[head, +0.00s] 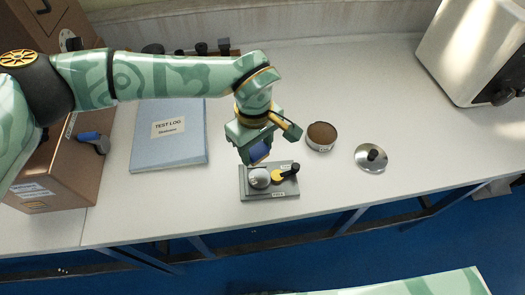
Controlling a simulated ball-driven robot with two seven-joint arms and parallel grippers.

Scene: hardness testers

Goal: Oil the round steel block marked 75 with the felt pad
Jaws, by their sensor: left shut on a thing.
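My left gripper (258,151) points down over the grey holder (270,194) on the bench. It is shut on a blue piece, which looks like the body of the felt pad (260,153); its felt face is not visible. A round steel block (259,178) sits on the left of the holder, just below the blue piece in the picture. I cannot read a 75 on it, and cannot tell whether the pad touches it. My right gripper is not in view.
A yellow disc (277,177) and a black-knobbed part sit on the holder's right. An open tin (321,136) with brown contents and a knobbed metal lid (371,159) stand to the right. A test log (168,150) lies left. A white machine (474,52) stands far right.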

